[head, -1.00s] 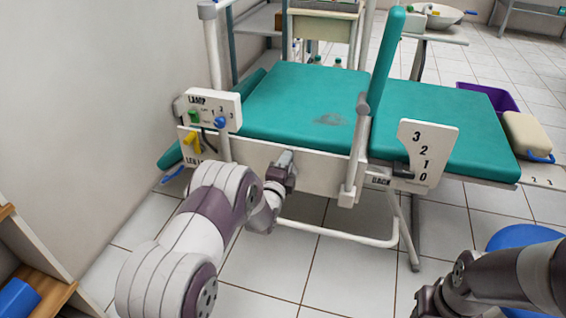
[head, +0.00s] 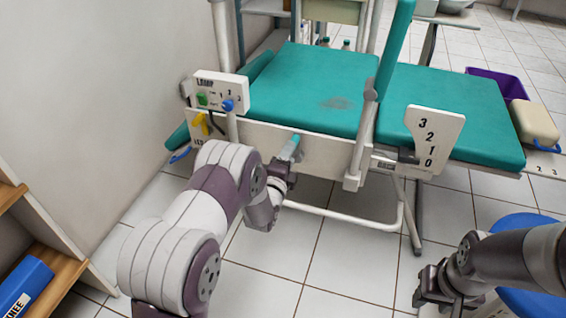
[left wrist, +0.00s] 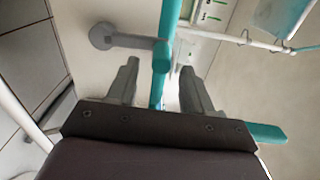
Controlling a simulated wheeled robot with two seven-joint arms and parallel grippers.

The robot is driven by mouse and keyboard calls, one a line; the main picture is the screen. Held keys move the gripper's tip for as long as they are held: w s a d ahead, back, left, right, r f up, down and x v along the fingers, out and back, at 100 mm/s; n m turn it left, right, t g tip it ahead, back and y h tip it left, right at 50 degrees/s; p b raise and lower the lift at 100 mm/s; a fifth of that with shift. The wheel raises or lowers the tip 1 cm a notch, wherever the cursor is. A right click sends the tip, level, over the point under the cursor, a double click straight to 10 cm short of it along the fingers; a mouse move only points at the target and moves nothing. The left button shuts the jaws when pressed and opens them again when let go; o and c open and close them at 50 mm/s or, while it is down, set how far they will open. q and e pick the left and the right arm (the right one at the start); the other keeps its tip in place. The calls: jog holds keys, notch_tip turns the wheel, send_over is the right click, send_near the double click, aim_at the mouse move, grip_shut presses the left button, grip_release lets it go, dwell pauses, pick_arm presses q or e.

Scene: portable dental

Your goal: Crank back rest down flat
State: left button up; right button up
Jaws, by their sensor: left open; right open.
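The teal couch has a seat section (head: 310,90) and a right section (head: 450,115), its back rest, which looks near level. A white scale plate (head: 440,128) marked 3, 2, 1, 0 stands at the back rest's near edge, with a dark pointer (head: 408,158) low on it, near 1 and 0. My left gripper (head: 287,165) is at the couch's white side panel, partly hidden by its own arm. In the left wrist view, its open fingers stand either side of a teal crank handle (left wrist: 160,58) on a grey crank arm (left wrist: 125,40). My right gripper (head: 440,288) is open and empty at lower right.
A narrow teal pad (head: 396,45) stands upright beside the couch. A lamp control box (head: 220,92) and yellow lever (head: 201,122) are at the left end. A blue round seat (head: 530,300) is by my right arm. Wooden shelves (head: 55,275) stand at lower left.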

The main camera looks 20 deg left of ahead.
pick_arm(q)
jog(key=s+p, duration=0.2)
jog(key=s, duration=0.6)
jog(key=shift+s, duration=0.2)
jog(key=shift+a, duration=0.1)
